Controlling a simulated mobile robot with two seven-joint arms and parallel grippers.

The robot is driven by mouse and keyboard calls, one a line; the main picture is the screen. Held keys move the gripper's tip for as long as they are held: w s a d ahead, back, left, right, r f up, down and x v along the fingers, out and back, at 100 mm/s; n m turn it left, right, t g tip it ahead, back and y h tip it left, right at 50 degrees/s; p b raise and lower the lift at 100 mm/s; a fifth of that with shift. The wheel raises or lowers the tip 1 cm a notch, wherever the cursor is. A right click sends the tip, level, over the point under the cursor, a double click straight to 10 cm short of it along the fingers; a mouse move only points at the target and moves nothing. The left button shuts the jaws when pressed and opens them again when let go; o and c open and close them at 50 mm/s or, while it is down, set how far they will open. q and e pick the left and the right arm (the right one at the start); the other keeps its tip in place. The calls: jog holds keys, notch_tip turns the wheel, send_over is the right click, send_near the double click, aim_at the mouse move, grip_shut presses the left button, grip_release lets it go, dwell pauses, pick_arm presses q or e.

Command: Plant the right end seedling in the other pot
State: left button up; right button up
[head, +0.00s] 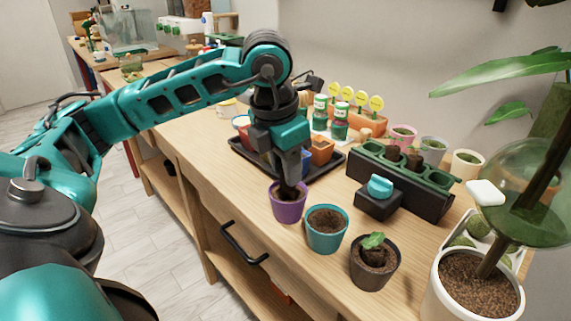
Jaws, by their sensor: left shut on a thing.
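My left gripper (289,184) points down into the purple pot (289,207), the left one of three pots along the front of the bench. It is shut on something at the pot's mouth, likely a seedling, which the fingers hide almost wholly. The teal pot (326,238) beside it holds dark soil and no plant. The dark grey pot (374,270) at the right holds a small green-leaved seedling (374,245). A dark green seedling tray (370,163) on a black stand behind has brown plugs in it. My right gripper is not in view.
A black box with a turquoise top (379,193) stands in front of the seedling tray. A black tray (322,172) with small pots lies behind my gripper. A large white pot (472,285) with a plant fills the right corner. Yellow labels (347,93) stand at the back.

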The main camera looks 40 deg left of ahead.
pick_arm(q)
jog(key=shift+f+b, duration=0.65)
jog(key=shift+f, duration=0.05)
jog(key=shift+f+b, duration=0.55)
jog(key=shift+f, duration=0.05)
dwell(0.4)
jog(key=o, duration=0.8)
jog(key=shift+c, duration=0.2)
jog(key=o, duration=0.7)
